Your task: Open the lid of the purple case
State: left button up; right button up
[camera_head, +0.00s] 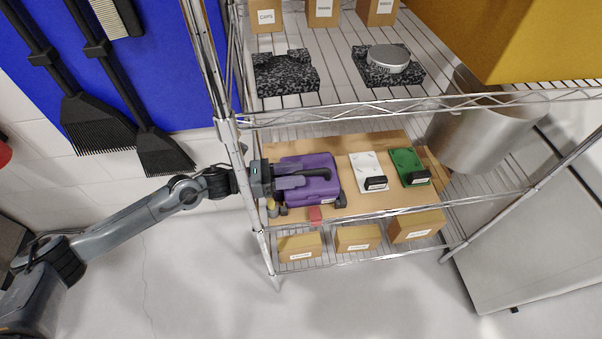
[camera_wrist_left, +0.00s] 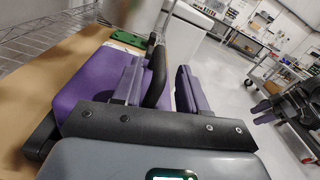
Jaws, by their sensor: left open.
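The purple case (camera_head: 312,162) lies on the middle shelf with its lid down; its black handle (camera_head: 319,174) faces the front. My left gripper (camera_head: 303,181) comes in from the left and is open at the handle. In the left wrist view its two fingers (camera_wrist_left: 160,88) stand on either side of the black handle (camera_wrist_left: 158,76), with the purple case (camera_wrist_left: 85,85) to the left. I cannot tell whether a finger touches the handle. A dark gripper that looks like my right one (camera_wrist_left: 262,112) shows small at the right of the wrist view, its jaws unclear.
A red block (camera_head: 315,214) sits in front of the purple case. The shelf post (camera_head: 238,165) stands close by my left wrist. Cardboard boxes (camera_head: 357,238) sit below.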

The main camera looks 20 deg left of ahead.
pick_arm(q)
jog(key=shift+x, duration=1.1)
grip_shut()
